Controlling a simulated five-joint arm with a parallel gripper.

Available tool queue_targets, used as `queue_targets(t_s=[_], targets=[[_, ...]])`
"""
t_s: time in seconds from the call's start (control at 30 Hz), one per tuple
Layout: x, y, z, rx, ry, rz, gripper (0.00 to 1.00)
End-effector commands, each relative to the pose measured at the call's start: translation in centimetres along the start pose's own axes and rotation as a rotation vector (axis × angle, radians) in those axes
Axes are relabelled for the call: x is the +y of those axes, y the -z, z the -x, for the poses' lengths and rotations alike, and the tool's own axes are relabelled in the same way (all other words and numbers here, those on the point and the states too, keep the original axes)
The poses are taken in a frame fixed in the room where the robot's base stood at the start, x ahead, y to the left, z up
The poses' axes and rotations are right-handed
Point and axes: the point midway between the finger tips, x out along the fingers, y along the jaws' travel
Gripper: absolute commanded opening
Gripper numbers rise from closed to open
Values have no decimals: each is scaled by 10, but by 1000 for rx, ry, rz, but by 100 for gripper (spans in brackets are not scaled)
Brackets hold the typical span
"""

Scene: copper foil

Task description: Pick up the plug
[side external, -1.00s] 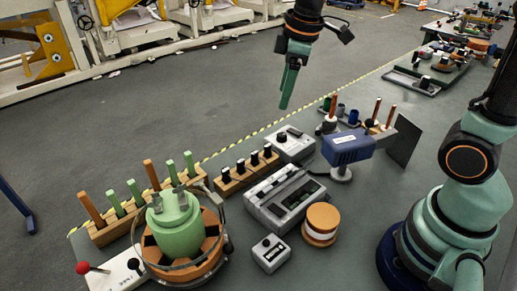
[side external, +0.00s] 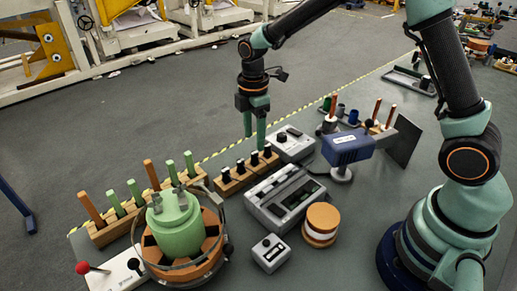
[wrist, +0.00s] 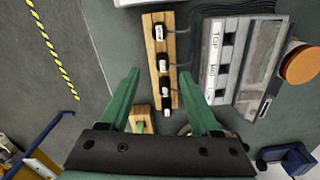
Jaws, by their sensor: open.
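Several black plugs stand in a row in a wooden rack (wrist: 151,60); one is the plug (side external: 241,166) second from the left in the side view. In the wrist view they form a column, with pale labels on their sides, one plug (wrist: 162,62) lying between my fingertips in the picture. I cannot tell which plug the task means. My gripper (side external: 255,141) points down, open and empty, above the far end of the rack. It also shows in the wrist view (wrist: 160,73), with its green fingers spread either side of the row.
A grey box with slots (side external: 285,200) stands right of the rack, with cables near the plugs (wrist: 205,30). Another grey box with a black knob (side external: 290,143) is beyond it. A rack of copper and green rods (side external: 118,228) stands left. An orange spool (side external: 321,222) is in front.

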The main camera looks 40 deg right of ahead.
Motion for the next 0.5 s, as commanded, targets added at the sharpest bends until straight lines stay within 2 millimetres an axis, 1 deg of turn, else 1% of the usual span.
queue_targets(t_s=[0.03,0.17,0.23,0.4,0.5], targets=[[0,0,-5,-1,2,0,63],[-1,0,-12,0,1,-1,63],[-2,0,-19,-1,2,-1,63],[-5,1,-44,-1,3,-1,63],[-4,1,-55,0,1,-1,63]])
